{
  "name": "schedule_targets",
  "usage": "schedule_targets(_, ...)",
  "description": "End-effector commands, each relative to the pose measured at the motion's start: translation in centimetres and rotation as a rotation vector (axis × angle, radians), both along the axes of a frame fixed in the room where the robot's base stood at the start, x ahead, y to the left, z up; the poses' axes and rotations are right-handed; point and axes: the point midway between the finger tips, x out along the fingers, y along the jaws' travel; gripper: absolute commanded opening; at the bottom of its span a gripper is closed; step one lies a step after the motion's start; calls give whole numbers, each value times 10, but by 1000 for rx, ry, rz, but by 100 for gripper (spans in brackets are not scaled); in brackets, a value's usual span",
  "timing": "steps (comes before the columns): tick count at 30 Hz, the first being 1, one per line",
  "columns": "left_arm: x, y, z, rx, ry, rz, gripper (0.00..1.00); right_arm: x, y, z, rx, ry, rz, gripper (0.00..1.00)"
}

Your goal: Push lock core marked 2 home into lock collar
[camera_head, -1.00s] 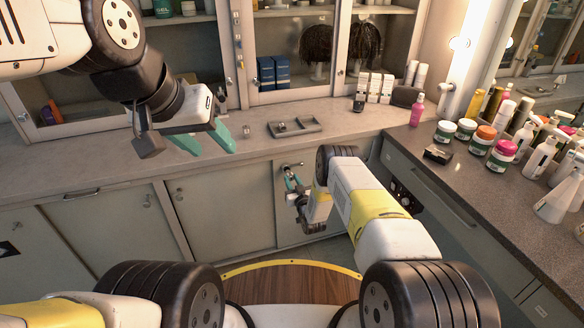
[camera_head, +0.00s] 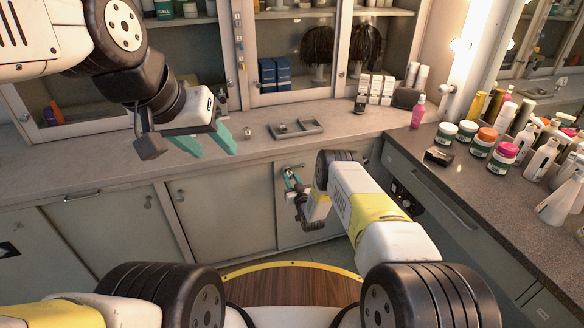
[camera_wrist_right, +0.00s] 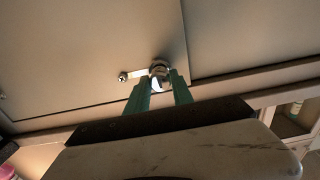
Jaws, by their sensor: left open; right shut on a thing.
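My right gripper (camera_head: 291,174) is low in front of the cabinet door under the back counter. In the right wrist view its two green fingers (camera_wrist_right: 163,84) are shut on a small round metal piece, the lock core (camera_wrist_right: 158,82), at the door face. The number on it cannot be read. A round metal collar (camera_wrist_right: 159,66) shows just beyond the fingertips; how deep the core sits in it cannot be told. A flat metal tab with a screw (camera_wrist_right: 124,77) lies to the left. My left gripper (camera_head: 209,140) is open and empty above the back counter.
A grey tray (camera_head: 312,127) with small parts lies on the back counter, a small metal piece (camera_head: 247,131) left of it. Jars and bottles crowd the right counter, with a dark box (camera_head: 438,156) near its edge. The counter's left part is clear.

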Motion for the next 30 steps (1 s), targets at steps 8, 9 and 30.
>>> schedule_targets(8,0,0,0,0,0,0,50,6,2,0,0,0,0,0)
schedule_targets(9,0,0,0,0,0,0,50,6,2,0,0,-1,0,0)
schedule_targets(30,0,0,0,0,0,0,50,10,3,0,0,1,0,75)
